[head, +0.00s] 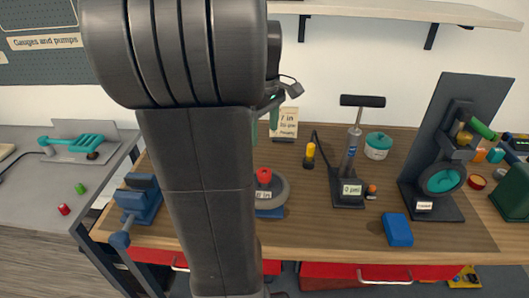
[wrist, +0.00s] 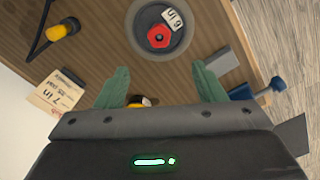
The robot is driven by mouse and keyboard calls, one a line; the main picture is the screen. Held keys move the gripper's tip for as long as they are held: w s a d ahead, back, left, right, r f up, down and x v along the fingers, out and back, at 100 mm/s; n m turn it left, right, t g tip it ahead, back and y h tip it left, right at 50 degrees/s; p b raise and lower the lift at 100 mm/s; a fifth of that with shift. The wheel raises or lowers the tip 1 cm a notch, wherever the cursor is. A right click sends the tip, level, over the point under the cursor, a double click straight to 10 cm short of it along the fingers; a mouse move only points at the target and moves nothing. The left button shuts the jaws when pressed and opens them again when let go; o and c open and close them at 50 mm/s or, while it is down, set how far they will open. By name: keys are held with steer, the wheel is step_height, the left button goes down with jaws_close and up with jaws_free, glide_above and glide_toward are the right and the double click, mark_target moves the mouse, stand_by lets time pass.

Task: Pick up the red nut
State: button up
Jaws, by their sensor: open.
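The red nut (wrist: 159,37) shows in the wrist view, lying on a grey round wheel (wrist: 140,20) beside a "6 in" label. In the head view the red nut (head: 264,176) sits on top of the same wheel (head: 280,190), partly hidden by my arm. My gripper (wrist: 161,75) is open, its two green fingers apart with nothing held between them. In the head view my gripper (head: 264,124) is above and behind the nut, partly hidden by my arm.
A blue vise (head: 139,199) stands at the bench's left end. A pump (head: 350,160) with a yellow-topped item (head: 309,155) beside it stands right of the nut. A blue box (head: 398,230) lies near the front edge. A "7 in" card (head: 285,122) stands behind.

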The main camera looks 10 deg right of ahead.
steer(key=m+b, duration=0.2)
steer(key=m, duration=0.4)
glide_above(265, 173)
step_height(265, 173, down, 9)
steer(key=shift+a+f, duration=0.1)
steer(key=shift+f, duration=2.6)
steer(key=c, duration=1.1)
steer(key=shift+o, duration=0.2)
step_height(265, 173, up, 10)
